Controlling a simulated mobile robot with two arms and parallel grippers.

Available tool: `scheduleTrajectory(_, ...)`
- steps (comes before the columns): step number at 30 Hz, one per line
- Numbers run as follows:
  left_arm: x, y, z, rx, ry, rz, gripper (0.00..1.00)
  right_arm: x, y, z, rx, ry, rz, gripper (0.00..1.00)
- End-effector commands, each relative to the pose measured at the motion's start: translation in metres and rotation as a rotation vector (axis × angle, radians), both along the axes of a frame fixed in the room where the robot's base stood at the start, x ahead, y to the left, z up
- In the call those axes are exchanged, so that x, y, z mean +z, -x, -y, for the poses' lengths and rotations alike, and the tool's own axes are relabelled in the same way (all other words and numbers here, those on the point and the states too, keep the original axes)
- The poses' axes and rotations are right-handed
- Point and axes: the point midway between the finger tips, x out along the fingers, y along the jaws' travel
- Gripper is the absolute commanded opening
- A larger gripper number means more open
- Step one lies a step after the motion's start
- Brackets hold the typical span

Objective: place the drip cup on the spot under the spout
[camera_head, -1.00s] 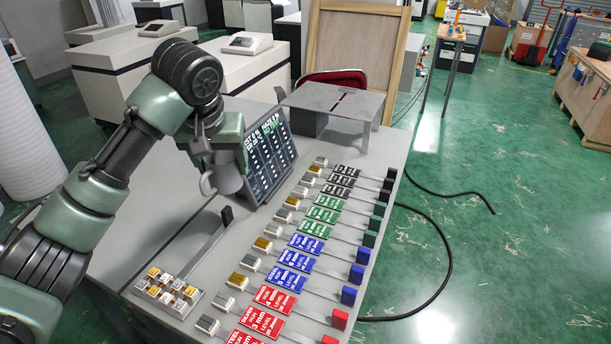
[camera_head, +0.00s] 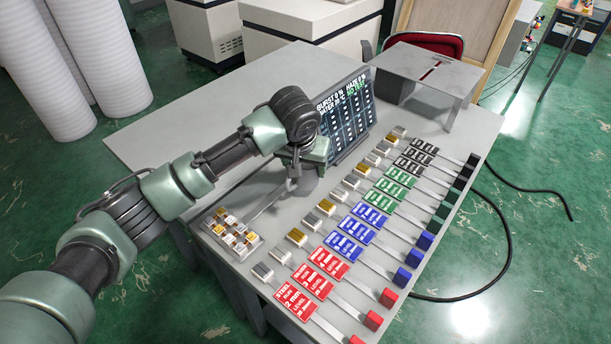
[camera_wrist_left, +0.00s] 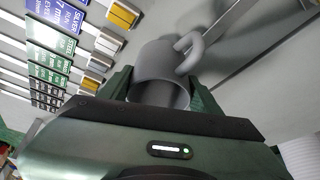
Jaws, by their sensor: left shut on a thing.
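The drip cup, a plain grey mug, is in my left gripper (camera_head: 312,160), low over the grey table in front of the dark screen panel. In the left wrist view the cup (camera_wrist_left: 158,62) sits between the two green fingers of the gripper (camera_wrist_left: 162,98), its handle pointing to the upper right. In the head view my gripper and wrist cover much of the cup (camera_head: 304,184). I cannot tell whether its base touches the table. I cannot make out the spout or the spot under it. My right gripper is not in view.
The screen (camera_head: 346,117) stands close behind the cup. Rows of coloured labels and sliders (camera_head: 345,247) fill the table's right side. A keypad (camera_head: 232,235) lies at the front left. A grey slotted stand (camera_head: 428,72) is at the back. The left tabletop is clear.

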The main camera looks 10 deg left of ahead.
Motion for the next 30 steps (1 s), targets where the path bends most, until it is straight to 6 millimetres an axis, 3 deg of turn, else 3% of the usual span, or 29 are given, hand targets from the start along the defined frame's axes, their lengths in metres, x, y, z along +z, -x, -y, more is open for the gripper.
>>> scheduleTrajectory(9, -0.040, 0.000, -0.001, 0.002, -0.002, -0.002, 0.23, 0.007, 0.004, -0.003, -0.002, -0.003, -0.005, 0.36)
scheduleTrajectory(21, -0.046, 0.000, 0.000, 0.000, -0.001, -0.001, 0.23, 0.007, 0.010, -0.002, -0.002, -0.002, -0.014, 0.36)
scheduleTrajectory(22, -0.047, 0.000, 0.000, 0.000, -0.001, 0.000, 0.66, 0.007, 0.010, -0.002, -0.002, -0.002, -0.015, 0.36)
scheduleTrajectory(24, -0.046, 0.000, 0.000, 0.000, -0.001, 0.000, 0.85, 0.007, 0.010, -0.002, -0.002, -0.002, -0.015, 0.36)
scheduleTrajectory(30, -0.046, 0.000, 0.000, 0.000, -0.001, 0.000, 0.85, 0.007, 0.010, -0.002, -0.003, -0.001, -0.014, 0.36)
